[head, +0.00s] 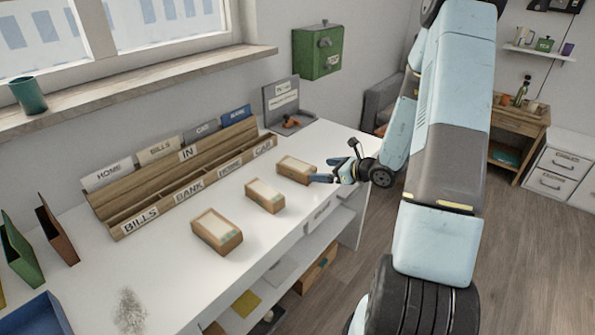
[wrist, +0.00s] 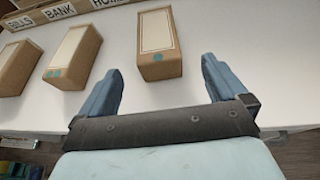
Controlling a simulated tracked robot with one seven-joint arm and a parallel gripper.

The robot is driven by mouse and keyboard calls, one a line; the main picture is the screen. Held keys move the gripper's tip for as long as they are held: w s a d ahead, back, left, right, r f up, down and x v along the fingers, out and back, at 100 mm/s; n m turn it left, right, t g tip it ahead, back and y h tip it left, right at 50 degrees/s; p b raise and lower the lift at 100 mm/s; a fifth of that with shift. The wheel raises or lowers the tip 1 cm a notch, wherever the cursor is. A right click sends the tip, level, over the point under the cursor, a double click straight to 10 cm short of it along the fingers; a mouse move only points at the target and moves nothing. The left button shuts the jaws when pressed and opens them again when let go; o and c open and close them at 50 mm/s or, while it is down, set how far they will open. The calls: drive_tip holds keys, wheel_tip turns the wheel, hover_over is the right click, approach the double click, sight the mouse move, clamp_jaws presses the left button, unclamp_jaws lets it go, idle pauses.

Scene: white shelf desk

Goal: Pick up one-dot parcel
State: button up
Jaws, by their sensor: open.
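Three brown parcels with pale tops stand in a row on the white desk. The far parcel (head: 295,169) is the right one in the wrist view (wrist: 158,44), and one teal dot shows on its near end. The middle parcel (head: 264,195), also in the wrist view (wrist: 75,55), shows a teal mark that looks like two dots. The near parcel (head: 217,231) is at the left of the wrist view (wrist: 16,66); its dots cannot be read. My gripper (head: 328,174) is open and empty beside the far parcel, its blue fingers (wrist: 162,70) facing that parcel's near end.
A wooden letter sorter (head: 180,180) stands behind the parcels along the wall. A grey stand (head: 288,105) is at the desk's far end. Lower shelves with items show below the desk's front edge. Bare desk lies around the parcels.

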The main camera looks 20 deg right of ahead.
sight(301, 169)
drive_tip(key=shift+x, duration=5.2)
drive_tip(key=shift+r, duration=0.1)
drive_tip(key=c, duration=1.2)
